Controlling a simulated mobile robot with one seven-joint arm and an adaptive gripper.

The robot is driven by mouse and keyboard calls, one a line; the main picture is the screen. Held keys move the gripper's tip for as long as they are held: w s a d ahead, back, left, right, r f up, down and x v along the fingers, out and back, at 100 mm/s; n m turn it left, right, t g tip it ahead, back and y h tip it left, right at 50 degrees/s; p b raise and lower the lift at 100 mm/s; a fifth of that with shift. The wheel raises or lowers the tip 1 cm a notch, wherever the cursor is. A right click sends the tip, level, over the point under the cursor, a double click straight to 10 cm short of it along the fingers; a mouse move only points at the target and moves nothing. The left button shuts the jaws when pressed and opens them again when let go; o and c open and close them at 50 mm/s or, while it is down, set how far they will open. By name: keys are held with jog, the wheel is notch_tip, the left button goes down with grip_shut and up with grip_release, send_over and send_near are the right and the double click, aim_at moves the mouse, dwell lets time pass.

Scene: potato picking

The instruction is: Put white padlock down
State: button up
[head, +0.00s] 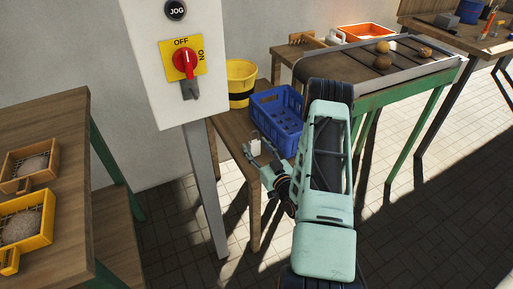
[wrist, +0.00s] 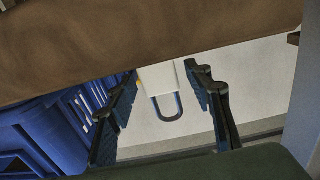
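The white padlock (wrist: 157,76) is between the two fingertips of my gripper (wrist: 160,72) in the wrist view. In the head view, the padlock (head: 253,147) is small and pale at my gripper (head: 260,157), near the front of the wooden table (head: 232,128) and left of the blue crate. I cannot tell whether the padlock touches the tabletop.
The blue crate (head: 277,113) stands close to my gripper, with a yellow bucket (head: 241,77) behind. A switch box (head: 172,50) on a grey post (head: 204,190) stands to the left. A sorting conveyor (head: 400,65) with potatoes is at the right.

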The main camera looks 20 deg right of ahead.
jog(key=shift+r, duration=0.25)
jog(key=s, duration=1.2)
jog(key=shift+d+p, duration=0.2)
jog(key=shift+p, duration=0.2)
jog(key=shift+w+f, duration=0.1)
jog(key=shift+f, duration=0.05)
